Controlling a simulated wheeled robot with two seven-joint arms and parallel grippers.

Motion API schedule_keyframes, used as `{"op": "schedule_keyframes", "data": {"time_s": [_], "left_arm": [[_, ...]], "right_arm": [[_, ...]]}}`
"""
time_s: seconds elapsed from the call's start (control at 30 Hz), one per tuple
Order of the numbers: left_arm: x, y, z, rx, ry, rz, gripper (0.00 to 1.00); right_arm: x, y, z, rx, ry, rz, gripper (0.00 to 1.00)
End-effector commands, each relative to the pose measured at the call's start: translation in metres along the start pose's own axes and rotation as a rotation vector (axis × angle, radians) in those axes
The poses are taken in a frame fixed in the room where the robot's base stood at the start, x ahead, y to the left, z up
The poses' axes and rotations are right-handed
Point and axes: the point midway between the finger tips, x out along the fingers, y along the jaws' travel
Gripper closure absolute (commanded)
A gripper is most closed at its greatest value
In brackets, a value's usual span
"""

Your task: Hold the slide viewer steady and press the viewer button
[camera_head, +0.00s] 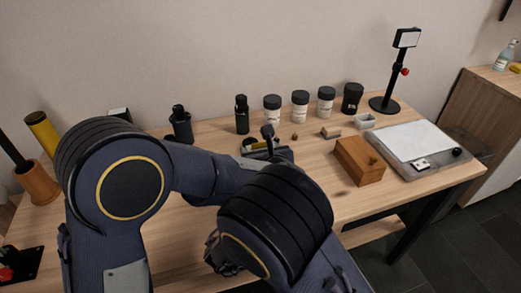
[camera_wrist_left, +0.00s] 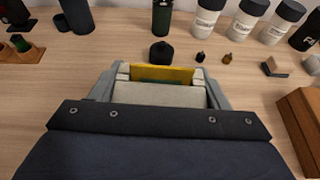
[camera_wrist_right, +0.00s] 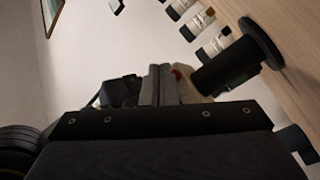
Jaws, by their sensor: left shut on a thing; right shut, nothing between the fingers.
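In the head view, a bit of yellow (camera_head: 258,145) shows at my left gripper, mid-table. My right gripper (camera_wrist_right: 158,85) is shut and empty in the right wrist view. A pale shape with a red spot (camera_wrist_right: 184,84) appears beside its fingertips, and a black cylinder (camera_wrist_right: 222,70) lies to their right in the picture. I cannot make out the viewer button. My right gripper is hidden in the head view.
White-labelled jars (camera_head: 300,105) and a dark bottle (camera_head: 242,115) stand along the back. A wooden box (camera_head: 359,161), a pale panel (camera_head: 408,141) and a black stand (camera_head: 384,105) are on the right. A brown pot (camera_head: 37,183) stands at the left.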

Motion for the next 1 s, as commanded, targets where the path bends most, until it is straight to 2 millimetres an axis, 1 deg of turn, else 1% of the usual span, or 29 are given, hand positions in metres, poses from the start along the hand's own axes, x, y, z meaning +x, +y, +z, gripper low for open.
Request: {"op": "schedule_keyframes", "data": {"time_s": [1.0], "left_arm": [[-0.0001, -0.0001, 0.0005, 0.0, -0.001, 0.0, 0.59]], "right_arm": [[0.0065, -0.0046, -0.0049, 0.0, 0.0, 0.0, 1.0]]}}
